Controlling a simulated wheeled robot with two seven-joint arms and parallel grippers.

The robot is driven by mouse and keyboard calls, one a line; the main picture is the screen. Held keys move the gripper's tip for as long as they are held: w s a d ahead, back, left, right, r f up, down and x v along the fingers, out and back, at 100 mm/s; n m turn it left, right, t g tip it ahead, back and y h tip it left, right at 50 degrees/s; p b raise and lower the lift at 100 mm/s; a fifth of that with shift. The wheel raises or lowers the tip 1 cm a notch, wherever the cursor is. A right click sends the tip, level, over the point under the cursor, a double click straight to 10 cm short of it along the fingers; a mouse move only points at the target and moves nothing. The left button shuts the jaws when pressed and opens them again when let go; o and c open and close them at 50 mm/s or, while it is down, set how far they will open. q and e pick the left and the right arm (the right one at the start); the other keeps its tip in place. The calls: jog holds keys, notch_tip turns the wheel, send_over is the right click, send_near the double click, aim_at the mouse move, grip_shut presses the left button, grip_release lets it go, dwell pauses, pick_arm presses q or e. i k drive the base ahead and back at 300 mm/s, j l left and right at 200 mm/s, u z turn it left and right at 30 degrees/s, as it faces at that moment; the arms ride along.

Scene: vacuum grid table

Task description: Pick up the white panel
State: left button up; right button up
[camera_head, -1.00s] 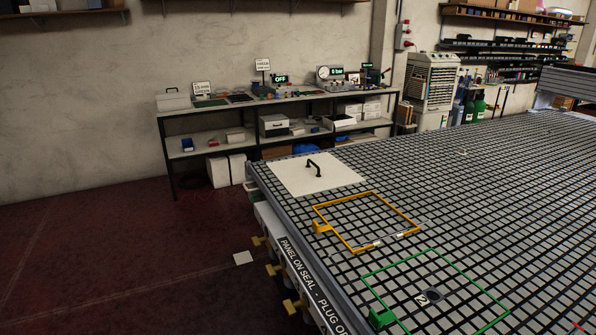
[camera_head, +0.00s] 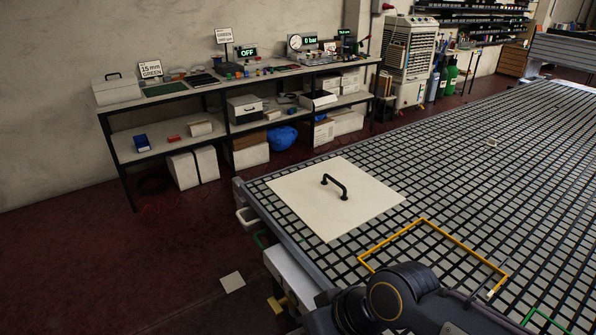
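The white panel (camera_head: 312,208) lies flat on the near left corner of the black grid table (camera_head: 470,165). A black bar handle (camera_head: 335,186) stands up from the middle of the panel. Nothing touches the panel or its handle. A dark arm of mine with an orange ring comes in at the bottom edge, in front of the yellow frame. Its gripper is out of view, and my other gripper is also out of view.
A yellow frame (camera_head: 455,233) lies on the grid right of the panel, partly hidden by my arm. A green frame (camera_head: 540,318) shows at the bottom right. A shelved workbench (camera_head: 190,92) stands along the wall behind. Red floor lies left of the table.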

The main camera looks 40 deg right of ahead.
aim_at(333, 197)
jog(key=i+z, duration=0.2)
jog(key=i, duration=0.25)
jog(key=i+j+z, duration=0.2)
jog(key=i, duration=0.25)
jog(key=i+j+z, duration=0.2)
jog(key=i, duration=0.25)
jog(key=i+j+z, duration=0.15)
jog(key=i+z, duration=0.15)
jog(key=z, duration=0.15)
jog(key=i+j+z, duration=0.25)
jog(key=z, duration=0.15)
jog(key=i+j+z, duration=0.25)
jog(key=z, duration=0.2)
jog(key=i+j+z, duration=0.15)
jog(key=j+z, duration=0.3)
jog(key=i+j+z, duration=0.3)
jog(key=j, duration=0.25)
jog(key=i+j+z, duration=0.15)
jog(key=i+j, duration=0.1)
jog(key=j, duration=0.1)
